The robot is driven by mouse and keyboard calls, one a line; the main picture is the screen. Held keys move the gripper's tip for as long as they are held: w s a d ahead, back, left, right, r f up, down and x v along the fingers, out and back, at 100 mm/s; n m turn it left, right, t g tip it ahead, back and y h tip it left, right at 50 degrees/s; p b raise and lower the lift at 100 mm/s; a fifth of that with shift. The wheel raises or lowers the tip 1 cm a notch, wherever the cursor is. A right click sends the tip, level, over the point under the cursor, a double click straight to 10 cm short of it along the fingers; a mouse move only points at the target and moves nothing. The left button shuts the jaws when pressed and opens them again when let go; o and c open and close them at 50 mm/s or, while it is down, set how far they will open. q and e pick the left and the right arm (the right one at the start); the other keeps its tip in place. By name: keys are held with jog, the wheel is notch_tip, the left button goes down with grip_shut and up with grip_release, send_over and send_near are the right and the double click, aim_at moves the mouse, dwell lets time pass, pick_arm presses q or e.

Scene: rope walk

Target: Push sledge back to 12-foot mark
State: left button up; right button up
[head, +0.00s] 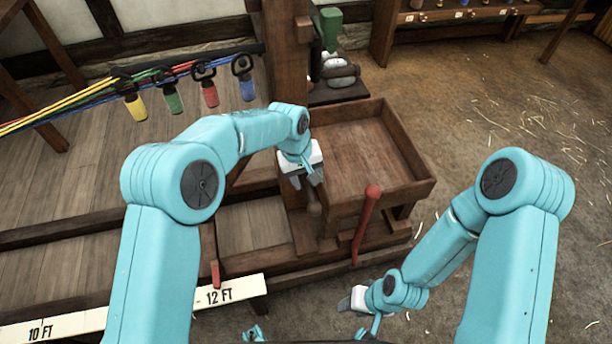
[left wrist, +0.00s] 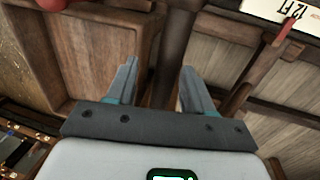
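The wooden sledge (head: 285,245) sits on dark rails, with an upright post and a shallow box (head: 365,160) at its right. A red pointer (head: 215,274) stands at its left end, beside the "12 FT" label on the white scale (head: 240,292). My left gripper (head: 308,183) is over the sledge, fingers down, just above a dark wooden handle (head: 313,206). In the left wrist view its fingers (left wrist: 158,78) are apart, with a dark round bar (left wrist: 176,35) in line with the gap; contact cannot be told. My right gripper (head: 348,302) is low at the front, away from the sledge; its fingers are unclear.
A red-topped lever (head: 366,222) stands at the sledge's front right. Coloured ropes with yellow, green, red and blue tags (head: 210,95) stretch in from the left to hooks by the post. A green-handled device (head: 330,30) stands behind. Open floor with straw lies right.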

pick_arm(q)
jog(key=shift+a, duration=0.15)
notch_tip(320, 180, up, 16)
jog(key=a+p, duration=0.1)
jog(key=a, duration=0.2)
jog(key=shift+s+p, duration=0.4)
jog(key=shift+f, duration=0.1)
jog(key=s+a+f+h+p, duration=0.1)
jog(key=s+a+f+p, duration=0.15)
jog(key=s+f, duration=0.45)
jog(key=s+a+f+p, duration=0.2)
jog(key=s+a+f, duration=0.1)
jog(key=f, duration=0.9)
jog(key=s+a+f+p, duration=0.1)
jog(key=s+a+f, duration=0.1)
jog(key=s, duration=0.6)
jog(key=s+a+f+p, duration=0.1)
jog(key=s+a, duration=0.1)
jog(key=s, duration=0.7)
jog(key=shift+s+a+f+m+h+p, duration=0.2)
jog(key=shift+f+m+h+p, duration=0.1)
jog(key=shift+f+h, duration=0.1)
